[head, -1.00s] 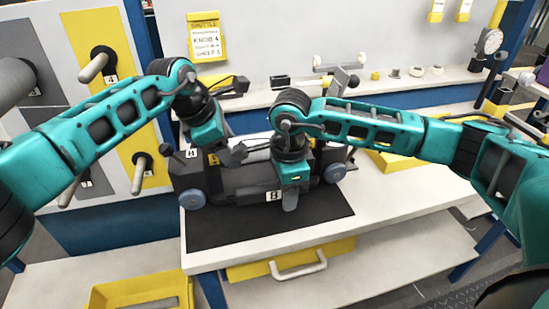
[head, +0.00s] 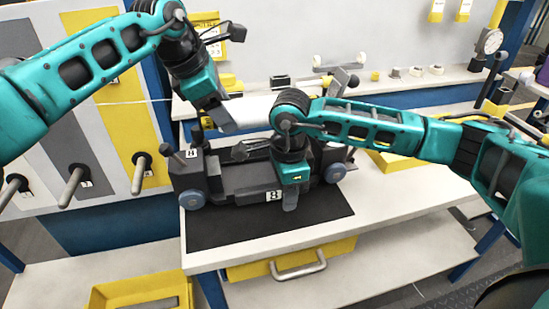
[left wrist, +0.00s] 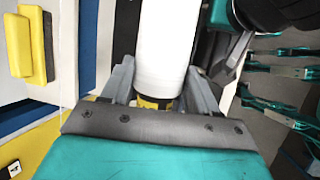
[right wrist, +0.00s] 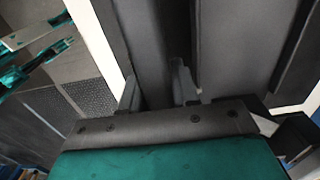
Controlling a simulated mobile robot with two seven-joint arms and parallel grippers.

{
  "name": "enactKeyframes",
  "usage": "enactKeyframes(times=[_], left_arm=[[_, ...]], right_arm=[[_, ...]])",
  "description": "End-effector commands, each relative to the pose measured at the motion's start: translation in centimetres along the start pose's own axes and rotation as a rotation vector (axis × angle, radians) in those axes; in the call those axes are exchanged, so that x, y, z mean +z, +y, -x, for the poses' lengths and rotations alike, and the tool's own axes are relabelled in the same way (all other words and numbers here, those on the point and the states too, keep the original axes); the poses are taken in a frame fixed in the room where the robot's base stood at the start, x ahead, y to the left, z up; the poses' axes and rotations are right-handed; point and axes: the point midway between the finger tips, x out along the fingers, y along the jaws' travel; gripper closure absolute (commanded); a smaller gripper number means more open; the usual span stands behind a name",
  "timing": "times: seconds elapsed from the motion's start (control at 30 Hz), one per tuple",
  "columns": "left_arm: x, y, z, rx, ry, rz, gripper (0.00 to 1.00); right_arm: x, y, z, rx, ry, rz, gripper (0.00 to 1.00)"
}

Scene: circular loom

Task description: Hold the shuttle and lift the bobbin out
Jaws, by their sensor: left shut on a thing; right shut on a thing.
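The shuttle (head: 238,183) is a dark grey wheeled carriage with number tags, standing on the black mat (head: 235,228). My right gripper (head: 291,198) points down at its front side, shut on its wall; in the right wrist view the dark wall (right wrist: 158,50) passes between the fingers (right wrist: 157,90). The bobbin (head: 252,111) is a white cylinder, held clear above the shuttle by my left gripper (head: 222,122). In the left wrist view the white bobbin (left wrist: 166,45) lies between the fingers (left wrist: 162,88), with a yellow part at its near end. My right arm hides part of the shuttle.
A panel with several pegs (head: 140,170) stands at the left. A back shelf (head: 430,76) carries small parts and a dial gauge (head: 490,42). A yellow drawer (head: 297,262) hangs under the table (head: 385,195), and a yellow bin (head: 140,292) is at lower left.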

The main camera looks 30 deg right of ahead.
Motion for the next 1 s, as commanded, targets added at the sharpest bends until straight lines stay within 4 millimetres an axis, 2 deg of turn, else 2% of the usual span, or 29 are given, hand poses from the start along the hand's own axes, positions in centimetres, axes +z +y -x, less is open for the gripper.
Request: enactKeyframes(times=[0.03,0.27,0.3,0.6,0.87,1.0], left_arm=[[0.1,0.0,0.1,0.001,-0.001,0.0,1.0],[0.1,0.1,0.2,0.0,-0.001,0.0,1.0],[0.1,0.1,0.2,0.0,-0.001,0.0,1.0],[0.1,0.1,0.3,0.0,-0.001,0.0,1.0],[0.1,0.1,0.3,0.001,-0.001,0.0,1.0],[0.1,0.1,0.3,0.001,-0.001,0.0,1.0]], right_arm=[[-0.1,0.3,-0.6,0.012,0.007,0.001,1.0],[-0.1,0.3,-0.6,0.012,0.007,0.001,1.0],[-0.1,0.3,-0.6,0.012,0.007,0.001,0.69],[-0.1,0.2,-0.3,0.006,0.004,0.001,0.4],[0.0,0.1,0.0,0.003,0.002,0.001,0.4],[0.0,0.0,1.2,0.0,0.001,0.001,0.4]])
